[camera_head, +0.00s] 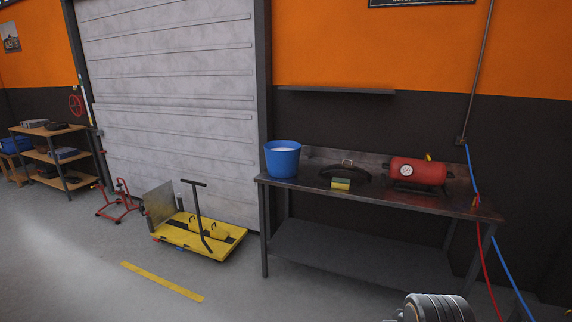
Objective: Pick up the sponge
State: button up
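A small sponge (341,184), yellow with a green layer, lies on top of a dark metal workbench (440,207), near its front edge. It sits in front of a dark curved object and between a blue bucket and a red tank. Its visible side is unobstructed. A grey ribbed cylindrical part, which looks like part of my arm, shows at the bottom right edge, well below and in front of the bench. My gripper's fingers are not in view.
The blue bucket (282,159) stands at the bench's left end; the red tank (418,171) stands right. Red and blue hoses hang at the bench's right end. A yellow platform cart (172,236) stands left of the bench. The floor in front looks clear.

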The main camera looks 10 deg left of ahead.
aim_at(338, 184)
jog(key=u, duration=0.6)
jog(key=i, duration=1.25)
jog(key=u, duration=0.35)
jog(key=i, duration=1.05)
jog(key=z, duration=1)
jog(key=i, duration=0.9)
jog(key=z, duration=0.65)
